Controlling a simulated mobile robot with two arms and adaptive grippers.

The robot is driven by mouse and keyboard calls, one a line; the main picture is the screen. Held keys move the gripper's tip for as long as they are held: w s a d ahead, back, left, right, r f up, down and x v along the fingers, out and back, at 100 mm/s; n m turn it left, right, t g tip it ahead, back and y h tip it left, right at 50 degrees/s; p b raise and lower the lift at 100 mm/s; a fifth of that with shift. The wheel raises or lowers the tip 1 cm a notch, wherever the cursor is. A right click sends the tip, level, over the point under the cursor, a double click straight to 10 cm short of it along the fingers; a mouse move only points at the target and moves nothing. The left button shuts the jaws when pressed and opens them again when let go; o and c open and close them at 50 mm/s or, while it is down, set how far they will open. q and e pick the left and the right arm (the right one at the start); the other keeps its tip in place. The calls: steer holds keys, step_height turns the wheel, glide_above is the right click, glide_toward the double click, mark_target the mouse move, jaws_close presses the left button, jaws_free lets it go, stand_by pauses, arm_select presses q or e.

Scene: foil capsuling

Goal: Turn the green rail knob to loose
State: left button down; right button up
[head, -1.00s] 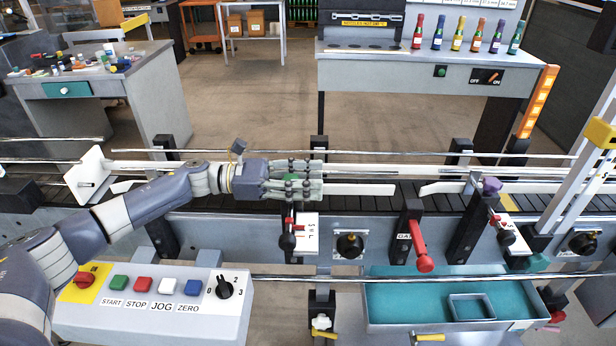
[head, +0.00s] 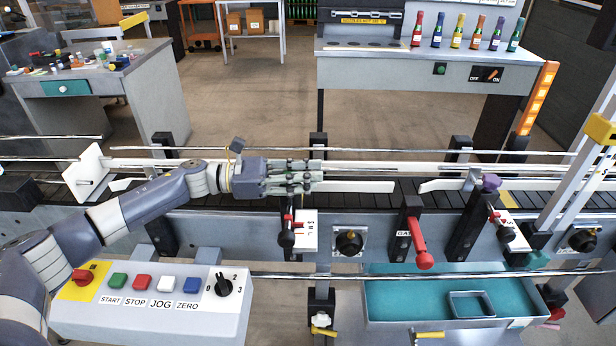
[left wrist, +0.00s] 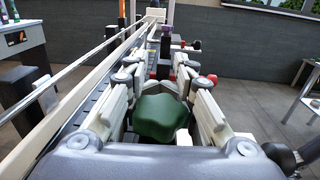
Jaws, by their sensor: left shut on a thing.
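The green rail knob (left wrist: 160,117) is a lobed knob between the fingers of my left gripper (left wrist: 165,100) in the left wrist view. The gripper is shut on it, with finger pads along both sides. In the head view my left gripper (head: 300,178) lies over the near side of the conveyor and hides the knob. Below it is a white lettered plate (head: 308,231) on the black rail bracket, with a small red part beside it. Its lettering is too small to read surely. My right gripper is not in view.
A purple knob (head: 491,181) sits on another bracket to the right. A red-handled lever (head: 420,247) and a black dial (head: 349,242) are on the conveyor's front. A button panel (head: 237,315) is front left; a teal tray (head: 420,318) is front right. Metal rails run along the conveyor.

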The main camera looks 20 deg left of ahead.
arm_select(q)
steer(key=shift+w+a+n+t+y+p, duration=0.1)
steer(key=shift+w+a+n+t+y, duration=0.15)
steer(key=shift+n+t+y, duration=1.05)
steer(key=shift+w+a+n+t+y+p, duration=0.1)
steer(key=shift+w+a+n+t+y, duration=0.15)
steer(key=shift+n+t+y, duration=0.95)
steer(key=shift+w+a+n+t+y+p, duration=0.1)
steer(key=shift+w+a+n+t+y, duration=0.15)
steer(key=shift+n+t+y, duration=1.05)
steer(key=shift+m+t+h, duration=0.3)
steer(key=shift+t+h, duration=0.3)
steer(key=c, duration=1.3)
jaws_free()
steer(key=shift+w, duration=0.1)
steer(key=shift+c, duration=0.2)
steer(key=shift+s+a+f, duration=0.1)
steer(key=shift+s+a, duration=0.2)
steer(key=shift+s, duration=0.2)
steer(key=v, duration=1.1)
